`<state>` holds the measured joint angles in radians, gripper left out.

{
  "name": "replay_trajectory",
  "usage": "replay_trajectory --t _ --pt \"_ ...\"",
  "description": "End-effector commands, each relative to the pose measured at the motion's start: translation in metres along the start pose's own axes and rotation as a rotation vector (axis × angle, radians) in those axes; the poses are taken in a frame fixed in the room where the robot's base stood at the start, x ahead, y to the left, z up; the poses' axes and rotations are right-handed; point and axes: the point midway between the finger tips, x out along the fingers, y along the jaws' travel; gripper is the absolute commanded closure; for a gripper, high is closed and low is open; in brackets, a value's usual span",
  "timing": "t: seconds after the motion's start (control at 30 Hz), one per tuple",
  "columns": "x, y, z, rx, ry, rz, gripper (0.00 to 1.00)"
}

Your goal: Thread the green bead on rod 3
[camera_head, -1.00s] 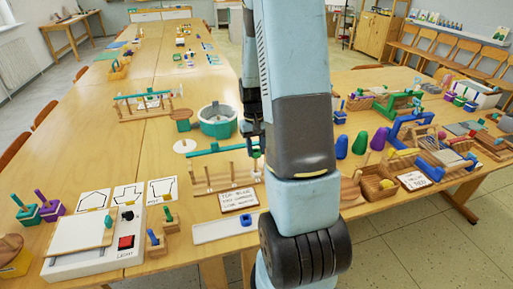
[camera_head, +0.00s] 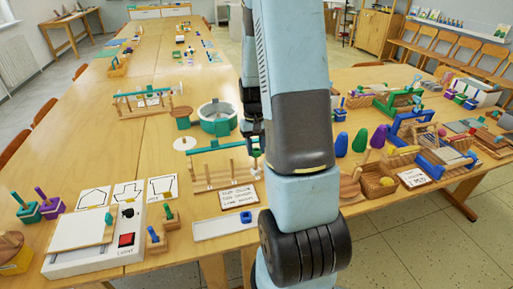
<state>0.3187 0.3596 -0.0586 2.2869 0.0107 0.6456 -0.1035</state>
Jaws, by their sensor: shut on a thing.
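The rod rack (camera_head: 222,185) stands on the near table, a wooden base with several upright rods under a green top bar (camera_head: 213,147). Which rod is rod 3 is not readable here. My gripper (camera_head: 257,147) is at the right end of the rack, pointing down, partly hidden by my own arm. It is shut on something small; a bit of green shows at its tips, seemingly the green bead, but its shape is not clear. Whether it touches a rod cannot be told. A white tray (camera_head: 212,230) in front holds a blue bead (camera_head: 246,216).
A written card (camera_head: 238,196) lies in front of the rack. A round teal-and-white container (camera_head: 217,118) stands behind it. A light box (camera_head: 95,240) is at the left front. Baskets and a blue frame (camera_head: 411,125) crowd the right table.

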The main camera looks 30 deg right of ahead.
Motion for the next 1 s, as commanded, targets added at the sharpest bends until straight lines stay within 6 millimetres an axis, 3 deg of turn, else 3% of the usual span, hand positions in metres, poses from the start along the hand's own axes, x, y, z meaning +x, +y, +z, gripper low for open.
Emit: replay_trajectory --t 1.0 --pt "0.009 -0.0005 -0.0014 -0.001 0.0 0.0 0.91"
